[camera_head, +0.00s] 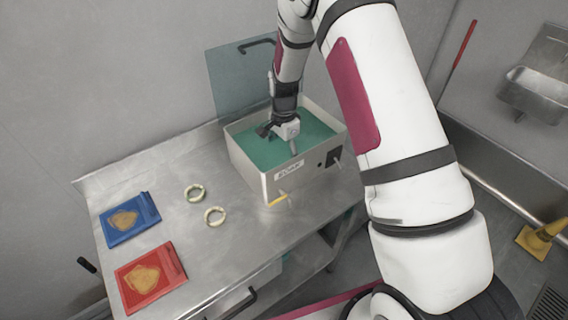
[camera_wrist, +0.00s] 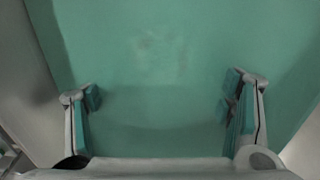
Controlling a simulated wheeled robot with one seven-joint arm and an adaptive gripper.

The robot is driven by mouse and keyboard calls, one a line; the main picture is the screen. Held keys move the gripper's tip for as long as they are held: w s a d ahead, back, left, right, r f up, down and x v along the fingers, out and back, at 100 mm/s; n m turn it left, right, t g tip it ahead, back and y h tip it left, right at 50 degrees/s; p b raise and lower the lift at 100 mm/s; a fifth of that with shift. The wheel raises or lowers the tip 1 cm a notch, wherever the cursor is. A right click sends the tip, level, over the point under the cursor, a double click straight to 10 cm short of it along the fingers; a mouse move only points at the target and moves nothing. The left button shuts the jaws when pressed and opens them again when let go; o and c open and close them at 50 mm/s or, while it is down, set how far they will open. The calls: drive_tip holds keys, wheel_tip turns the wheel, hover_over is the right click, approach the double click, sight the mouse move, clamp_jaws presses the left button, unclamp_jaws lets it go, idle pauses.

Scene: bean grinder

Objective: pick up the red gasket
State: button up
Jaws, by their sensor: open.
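I cannot make out a red gasket in either view. My gripper (camera_head: 279,132) points down inside an open pale box (camera_head: 277,182) with a green interior. In the wrist view my gripper (camera_wrist: 162,98) is open, its two teal-padded fingers wide apart. Only the green surface (camera_wrist: 150,75) with a faint pale smudge shows between and beyond them. A red tray or plate (camera_head: 168,293) with a tan patch lies at the table's front left.
A blue tray or plate (camera_head: 112,237) with a tan patch lies behind the red one. The box's bluish lid (camera_head: 226,85) stands raised at the back. The metal table (camera_head: 240,240) is bare in front of the box. A sink (camera_head: 535,92) is at the far right.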

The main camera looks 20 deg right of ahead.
drive_tip(key=shift+f, duration=1.45)
drive_tip(key=c, duration=1.2)
